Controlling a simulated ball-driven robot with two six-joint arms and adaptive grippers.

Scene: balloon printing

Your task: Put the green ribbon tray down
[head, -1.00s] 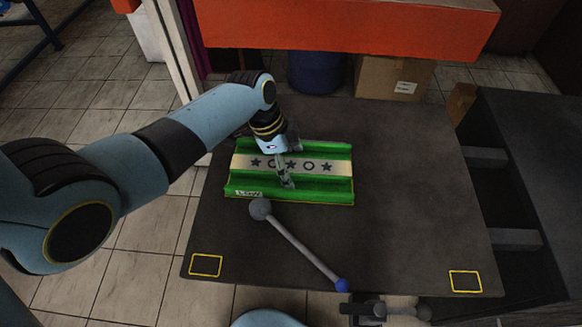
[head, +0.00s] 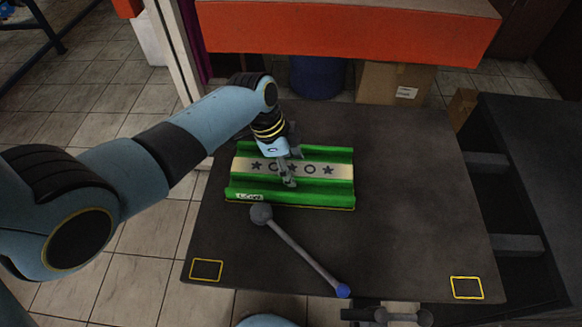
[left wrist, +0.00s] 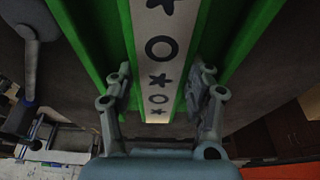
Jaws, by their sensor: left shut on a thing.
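The green ribbon tray (head: 300,197) is at the middle back of the dark table (head: 400,220). It has raised green walls and a pale ribbon strip (head: 310,169) with dark stars and rings. My left gripper (head: 288,178) reaches in from the left and is shut on the tray. In the left wrist view, the fingers (left wrist: 158,88) stand on both sides of the ribbon strip (left wrist: 160,20), against the green walls. The tray looks level and close to the tabletop; I cannot tell whether it touches.
A grey rod (head: 300,250) with a round grey head and a blue tip lies just in front of the tray. Yellow rectangles (head: 206,270) mark the front corners. An orange beam (head: 345,30) crosses behind. The table's right side is clear.

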